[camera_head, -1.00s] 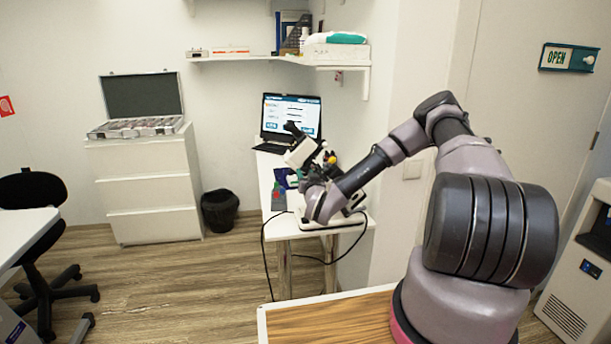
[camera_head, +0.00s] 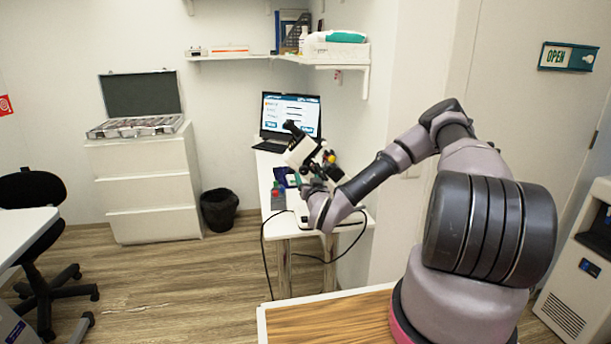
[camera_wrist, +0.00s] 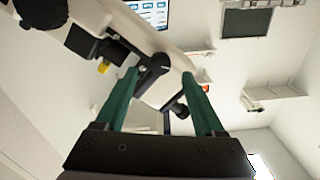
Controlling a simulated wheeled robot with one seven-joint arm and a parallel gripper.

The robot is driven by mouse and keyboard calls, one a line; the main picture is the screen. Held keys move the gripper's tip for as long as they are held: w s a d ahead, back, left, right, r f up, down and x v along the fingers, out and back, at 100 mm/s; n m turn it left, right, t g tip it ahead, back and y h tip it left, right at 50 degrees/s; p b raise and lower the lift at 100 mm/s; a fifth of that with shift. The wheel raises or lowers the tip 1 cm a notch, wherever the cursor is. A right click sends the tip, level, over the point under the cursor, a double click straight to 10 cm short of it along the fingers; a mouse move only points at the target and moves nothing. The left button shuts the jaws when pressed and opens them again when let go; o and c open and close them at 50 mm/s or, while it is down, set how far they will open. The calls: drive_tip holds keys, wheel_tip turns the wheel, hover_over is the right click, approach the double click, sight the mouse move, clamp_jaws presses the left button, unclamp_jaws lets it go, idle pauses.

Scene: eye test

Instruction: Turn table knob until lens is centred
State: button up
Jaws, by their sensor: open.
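The lensmeter (camera_head: 300,152), an off-white instrument with a black eyepiece, stands tilted on the white table by the wall. In the wrist view its pale body (camera_wrist: 170,78) runs diagonally behind the fingers. A dark knob (camera_wrist: 178,108) and a black lever-like part (camera_wrist: 152,68) show between the fingers, and a yellow-tipped part (camera_wrist: 103,67) lies left of them. I cannot tell which is the table knob. My gripper (camera_wrist: 160,75) is open, its green fingers on either side of the instrument's parts; contact is unclear. I cannot make out the lens.
The white table (camera_head: 268,178) also holds a laptop (camera_head: 290,116) and small red and green items (camera_head: 277,190). A shelf (camera_head: 345,66) hangs above. Black cables hang from the table's front. A bin (camera_head: 219,209) and drawers (camera_head: 150,190) stand left; floor between is clear.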

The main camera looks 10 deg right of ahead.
drive_tip(key=s, duration=0.6)
drive_tip(key=shift+s, duration=0.15)
